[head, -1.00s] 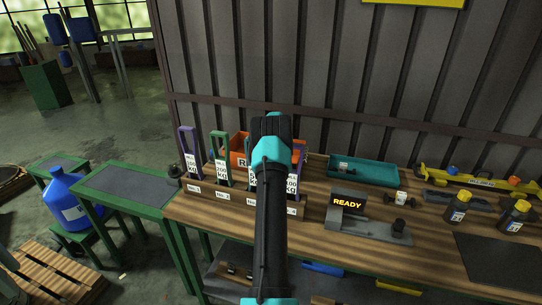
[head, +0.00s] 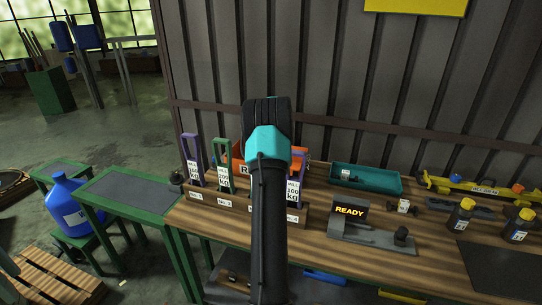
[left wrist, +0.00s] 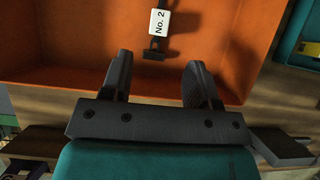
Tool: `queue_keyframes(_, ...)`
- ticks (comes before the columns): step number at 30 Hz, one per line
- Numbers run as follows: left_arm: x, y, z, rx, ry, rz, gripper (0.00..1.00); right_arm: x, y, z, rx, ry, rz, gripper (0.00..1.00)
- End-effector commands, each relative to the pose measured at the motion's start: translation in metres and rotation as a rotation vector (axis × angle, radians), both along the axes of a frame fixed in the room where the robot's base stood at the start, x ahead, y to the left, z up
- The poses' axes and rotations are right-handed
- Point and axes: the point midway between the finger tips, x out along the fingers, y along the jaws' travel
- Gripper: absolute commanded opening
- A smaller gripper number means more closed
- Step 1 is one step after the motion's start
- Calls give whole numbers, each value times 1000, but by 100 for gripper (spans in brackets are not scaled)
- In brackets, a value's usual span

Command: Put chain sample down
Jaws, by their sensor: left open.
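The chain sample (left wrist: 154,54) is a dark piece with a white "No. 2" tag (left wrist: 158,22). In the left wrist view it lies in the orange bin (left wrist: 75,45), just beyond the gap between my fingertips. My left gripper (left wrist: 157,72) is open and empty over the near part of the bin, with a finger on either side of the gap. The fingers do not touch the sample. In the head view my arm covers much of the orange bin (head: 237,151), and the sample and fingers are hidden.
A wooden rack (head: 208,200) in front of the bin holds upright purple and green gauges with weight labels. A teal tray (head: 365,180) and a grey device with a "READY" display (head: 349,211) stand to the right. Small bottles (head: 461,214) stand farther right. A corrugated wall closes the back.

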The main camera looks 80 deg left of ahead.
Motion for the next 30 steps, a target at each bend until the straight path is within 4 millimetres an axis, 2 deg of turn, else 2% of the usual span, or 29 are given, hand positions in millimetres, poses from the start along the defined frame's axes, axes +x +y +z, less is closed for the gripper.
queue_keyframes(6, -3, -5, 10, -1, 1, 0, 55, 0, 0, 0, 0, 0, 0, 55)
queue_keyframes(25, -3, -5, 10, 0, 1, -2, 55, 0, 0, 0, 0, 0, 0, 55)
queue_keyframes(28, 4, -8, 9, 5, 11, -31, 55, 0, 0, 0, 0, 0, 0, 55)
queue_keyframes(30, 15, -14, 8, 15, 32, -87, 55, 0, 0, 0, 0, 0, 0, 55)
